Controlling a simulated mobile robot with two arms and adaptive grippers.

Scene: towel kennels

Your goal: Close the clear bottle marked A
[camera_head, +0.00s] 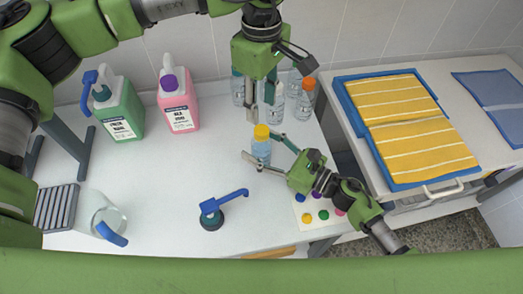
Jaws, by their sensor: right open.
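A clear bottle (261,152) with a yellow cap (262,131) at its top stands upright near the right side of the white table. Its marking is not readable, and I cannot tell whether the cap is screwed down. My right gripper (259,146) is open, with its two fingers on either side of this bottle; contact is unclear. My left gripper (261,110) points down just above the yellow cap. Its fingers are apart, with nothing visible between them.
Several clear bottles stand behind, one with an orange cap (308,84). Colored discs (323,214) lie by my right arm. Green (121,112) and pink (177,105) jugs stand at the back left. Yellow towels (418,128) lie right.

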